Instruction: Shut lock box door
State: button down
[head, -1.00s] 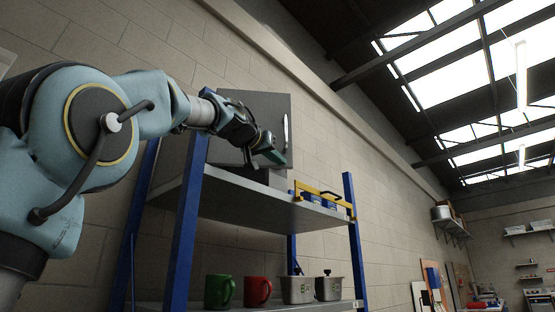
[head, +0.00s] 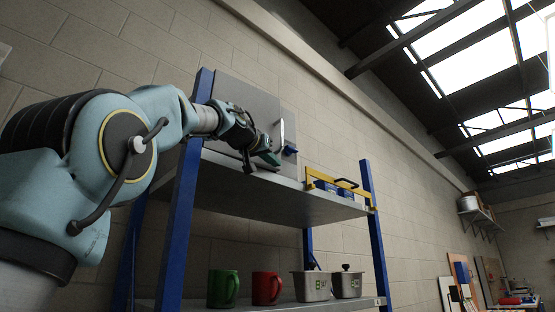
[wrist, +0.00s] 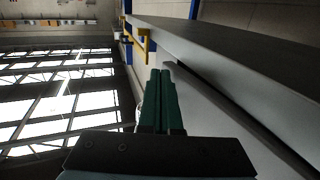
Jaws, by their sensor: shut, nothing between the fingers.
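The lock box is a grey box on the upper shelf in the head view. Its flat grey door (head: 246,105) faces partly toward me, with a pale upright handle (head: 282,133) near its right edge. A grey strip shows behind that edge; I cannot tell how wide the gap is. My gripper (head: 270,158) is in front of the door's lower part, left of and below the handle. Contact is unclear. In the wrist view its green fingers (wrist: 164,85) are together and empty, beside a pale flat surface that may be the door.
The upper shelf (head: 265,190) has blue posts (head: 375,235). A green mug (head: 222,288), a red mug (head: 266,288) and metal containers (head: 312,286) stand on the lower shelf. A block wall is behind.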

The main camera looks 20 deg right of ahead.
jog(key=shift+w+a, duration=0.15)
jog(key=shift+w, duration=1.05)
